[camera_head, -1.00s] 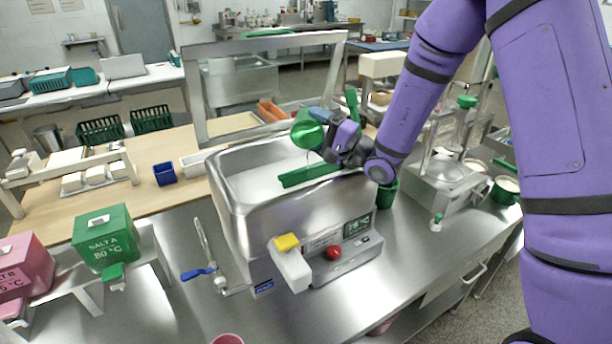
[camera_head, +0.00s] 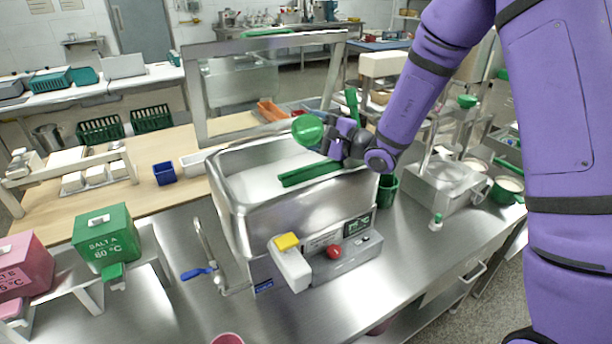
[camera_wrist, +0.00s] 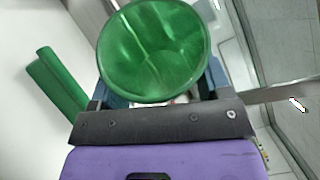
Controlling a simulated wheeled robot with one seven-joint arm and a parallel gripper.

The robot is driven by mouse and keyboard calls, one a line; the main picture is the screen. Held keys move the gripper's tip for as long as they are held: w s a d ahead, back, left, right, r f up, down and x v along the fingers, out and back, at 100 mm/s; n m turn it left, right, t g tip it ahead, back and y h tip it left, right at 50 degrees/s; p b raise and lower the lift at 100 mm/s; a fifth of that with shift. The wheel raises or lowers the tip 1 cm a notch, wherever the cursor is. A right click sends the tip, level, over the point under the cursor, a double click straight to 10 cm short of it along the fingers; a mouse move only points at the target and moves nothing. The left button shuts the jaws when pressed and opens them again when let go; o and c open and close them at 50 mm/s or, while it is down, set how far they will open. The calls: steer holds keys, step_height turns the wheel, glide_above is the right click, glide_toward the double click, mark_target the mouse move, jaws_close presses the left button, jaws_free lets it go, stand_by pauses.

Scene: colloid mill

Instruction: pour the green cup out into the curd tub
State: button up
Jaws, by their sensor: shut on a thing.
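The green cup (camera_head: 308,130) is held tilted on its side above the back right part of the steel curd tub (camera_head: 245,195). White shows inside the tub. My gripper (camera_head: 330,137) is shut on the cup, which shows to its left. In the wrist view the cup (camera_wrist: 153,52) shows as a round green shape between the blue fingers (camera_wrist: 160,98). I see no clear stream, and I cannot tell whether anything is left in the cup.
A green bar (camera_head: 310,173) lies across the tub near its right rim. A control box with a red button (camera_head: 334,251) and a yellow-topped block (camera_head: 287,242) sit at its front. A steel frame (camera_head: 195,95) stands behind. A green pot (camera_head: 388,187) stands right of the tub.

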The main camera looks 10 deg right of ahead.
mark_target(314, 140)
steer(key=shift+w+f+m+g, duration=0.1)
steer(key=shift+f+m+g, duration=0.15)
steer(key=shift+m+g, duration=0.25)
steer(key=shift+r+m+h, duration=0.4)
steer(key=shift+m+h, duration=0.1)
steer(key=shift+m, duration=0.4)
steer(key=shift+f+m+g, duration=0.4)
steer(key=shift+m+g, duration=0.1)
steer(key=shift+m, duration=0.1)
steer(key=shift+w+f+m+g+h+b, duration=0.15)
steer(key=shift+f+m+g+h+b, duration=0.3)
steer(key=shift+m, duration=0.25)
steer(key=w+f+m+g+b, duration=0.1)
steer(key=w+f+m+g, duration=0.3)
steer(key=shift+w+d+m+h, duration=0.15)
steer(key=shift+d+m+h, duration=0.15)
steer(key=shift+m+h, duration=0.1)
steer(key=shift+f, duration=0.1)
